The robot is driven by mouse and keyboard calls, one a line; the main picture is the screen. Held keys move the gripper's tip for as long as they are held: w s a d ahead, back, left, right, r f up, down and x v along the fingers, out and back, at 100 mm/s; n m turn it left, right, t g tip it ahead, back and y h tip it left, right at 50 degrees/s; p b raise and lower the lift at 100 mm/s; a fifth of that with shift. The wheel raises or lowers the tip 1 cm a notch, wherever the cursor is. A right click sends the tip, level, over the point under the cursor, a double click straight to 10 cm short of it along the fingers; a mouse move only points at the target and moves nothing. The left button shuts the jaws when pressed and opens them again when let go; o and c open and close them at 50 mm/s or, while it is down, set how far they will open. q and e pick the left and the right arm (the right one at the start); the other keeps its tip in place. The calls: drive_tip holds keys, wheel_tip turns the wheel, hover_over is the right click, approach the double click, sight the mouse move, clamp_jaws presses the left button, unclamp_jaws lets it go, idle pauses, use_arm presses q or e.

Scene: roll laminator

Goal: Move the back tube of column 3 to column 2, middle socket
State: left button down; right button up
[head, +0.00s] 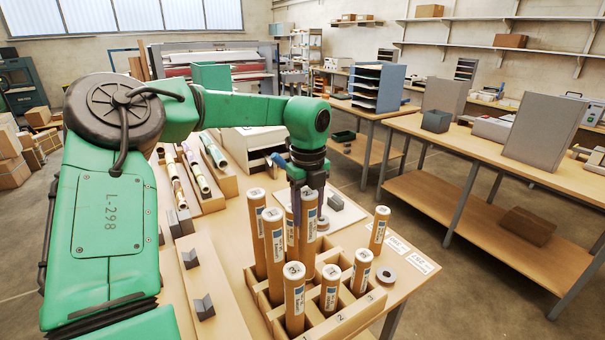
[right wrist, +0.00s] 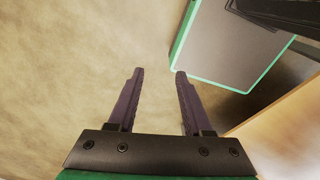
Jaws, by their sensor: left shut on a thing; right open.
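The wooden rack (head: 348,322) stands on the table, with the numbers 2 and 3 visible on its front edge. Several brown cardboard tubes with white caps stand in it, among them a tube (head: 331,290) near the middle, a tube (head: 361,273) at the right and a tube (head: 294,300) at the front left. My left gripper (head: 309,200) points down and is shut on a brown tube (head: 308,240) among the back tubes. Neighbouring tubes hide its lower end, so I cannot tell how high it is. My right gripper (right wrist: 158,75) is open and empty above the floor.
Another tube (head: 378,232) stands to the right, apparently outside the rack. Wooden trays with rolls (head: 200,175) and grey blocks (head: 204,307) are at the left. A second table (head: 480,150) stands right.

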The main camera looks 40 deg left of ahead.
drive_tip(key=w+a+f+b, duration=0.2)
drive_tip(key=w+b, duration=0.1)
drive_tip(key=w, duration=0.4)
use_arm(q)
drive_tip(key=w+f, duration=0.1)
drive_tip(key=f, duration=0.4)
drive_tip(key=w+f+b, duration=0.1)
drive_tip(key=f, duration=0.1)
drive_tip(key=shift+w+a+f, duration=0.25)
drive_tip(key=shift+w+a, duration=0.1)
drive_tip(key=shift+a, duration=0.05)
wheel_tip(320, 180, down, 3)
drive_tip(key=shift+s+r+b, duration=0.1)
drive_tip(key=shift+r+b, duration=0.1)
drive_tip(key=shift+b, duration=0.55)
drive_tip(key=shift+f, duration=0.2)
drive_tip(key=shift+f+b, duration=0.3)
drive_tip(key=shift+b, duration=0.15)
drive_tip(key=shift+c, duration=0.9)
unclamp_jaws()
use_arm(e)
drive_tip(key=f, duration=0.1)
drive_tip(key=s+f, duration=0.2)
drive_tip(key=f, duration=0.1)
drive_tip(key=shift+s+d, duration=0.2)
drive_tip(key=shift+d, duration=0.2)
